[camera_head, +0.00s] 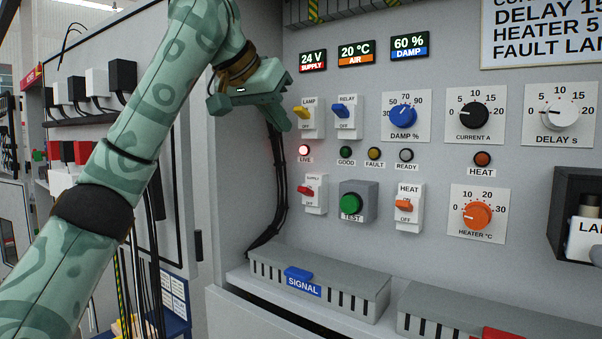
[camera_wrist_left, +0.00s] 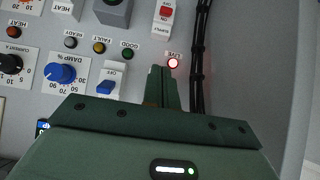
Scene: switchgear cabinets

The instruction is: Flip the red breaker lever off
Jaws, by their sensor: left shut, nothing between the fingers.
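The red breaker lever (camera_head: 306,191) sits on a white switch labelled SUPPLY, low on the grey panel. It sits above the OFF marking. In the left wrist view the red lever (camera_wrist_left: 167,11) shows upside down near the top edge. My left gripper (camera_head: 287,124) is shut and empty, above and left of the red lever, beside the yellow LAMP lever (camera_head: 301,112). In the left wrist view my shut fingertips (camera_wrist_left: 162,70) point toward the SUPPLY switch, apart from it in the picture. The red LIVE lamp (camera_head: 304,150) glows. My right gripper is not in view.
A blue RELAY lever (camera_head: 341,110), green TEST button (camera_head: 351,204) and orange HEAT lever (camera_head: 403,206) are to the right. A slotted duct with a blue SIGNAL tag (camera_head: 298,274) juts out below. Black cables (camera_head: 281,190) run down left of the switches.

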